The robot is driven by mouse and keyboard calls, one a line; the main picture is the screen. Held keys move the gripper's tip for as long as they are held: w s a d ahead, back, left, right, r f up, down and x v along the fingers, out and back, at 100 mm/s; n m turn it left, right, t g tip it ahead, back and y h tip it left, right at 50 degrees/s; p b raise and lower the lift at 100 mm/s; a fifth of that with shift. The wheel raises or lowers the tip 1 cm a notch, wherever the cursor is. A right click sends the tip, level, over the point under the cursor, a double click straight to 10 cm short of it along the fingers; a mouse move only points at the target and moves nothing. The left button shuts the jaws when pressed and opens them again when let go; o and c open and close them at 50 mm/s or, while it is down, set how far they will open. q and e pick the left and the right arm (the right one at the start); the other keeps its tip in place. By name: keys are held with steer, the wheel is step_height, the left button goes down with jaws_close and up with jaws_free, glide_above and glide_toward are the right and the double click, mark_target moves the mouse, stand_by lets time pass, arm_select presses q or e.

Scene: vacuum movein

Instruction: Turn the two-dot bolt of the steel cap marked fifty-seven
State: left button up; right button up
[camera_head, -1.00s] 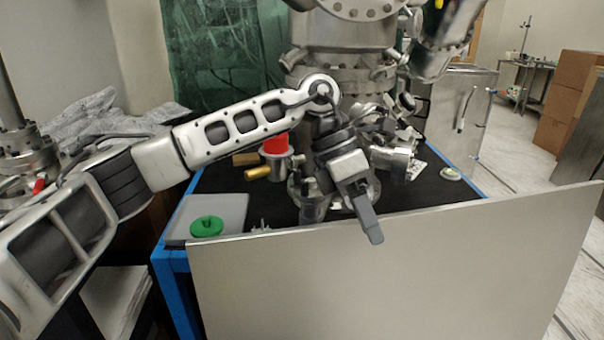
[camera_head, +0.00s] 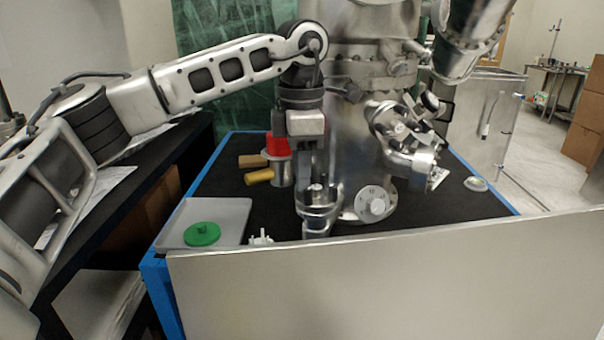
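A round steel cap (camera_head: 373,204) with small marks around its face sits low on the steel chamber (camera_head: 345,130), facing me. The marks are too small to read, so I cannot tell if it is the one marked fifty-seven or which bolt has two dots. Another steel port (camera_head: 319,200) stands to its left, with a stub on top. My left gripper (camera_head: 310,178) points straight down just above or in front of that port, left of the round cap. Its fingers show edge-on, so their opening cannot be seen. My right gripper is not in view.
A blue-edged black table (camera_head: 245,205) carries a grey tray (camera_head: 222,214) with a green disc (camera_head: 202,233), a red-topped part (camera_head: 277,147) and yellow-handled tools (camera_head: 258,176). A large metal panel (camera_head: 390,285) stands across the front. Steel fittings (camera_head: 405,140) crowd the chamber's right side.

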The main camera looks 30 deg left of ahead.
arm_select(q)
steer(key=shift+f, duration=0.4)
jaws_close()
